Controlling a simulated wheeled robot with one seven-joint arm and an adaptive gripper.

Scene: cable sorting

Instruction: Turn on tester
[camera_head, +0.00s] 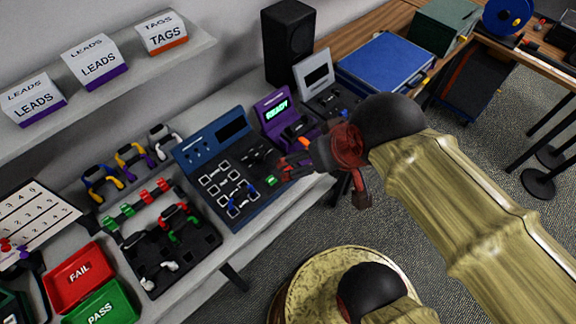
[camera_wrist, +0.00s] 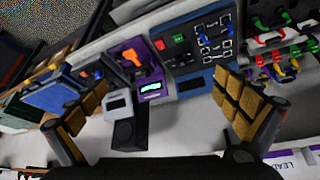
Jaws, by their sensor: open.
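The blue tester (camera_head: 185,154) stands on the bench with a dark screen (camera_head: 231,130), white-outlined sockets and a small green button (camera_head: 271,181) near its front right corner. My gripper (camera_head: 288,167) is over the tester's right side, close to the green button; I cannot tell whether it touches. In the wrist view, turned around, the tester (camera_wrist: 222,75) is at the upper middle, with the green button (camera_wrist: 178,37) beside a red one (camera_wrist: 160,44). The gripper's fingers (camera_wrist: 160,115) are wide apart with nothing between them.
A purple device (camera_head: 270,103) with a lit READY display and a grey device (camera_head: 313,72) stand right of the tester. A black speaker (camera_head: 288,45) is behind. Cable racks, a red FAIL tray (camera_head: 62,298) and a green PASS tray (camera_head: 126,314) are left.

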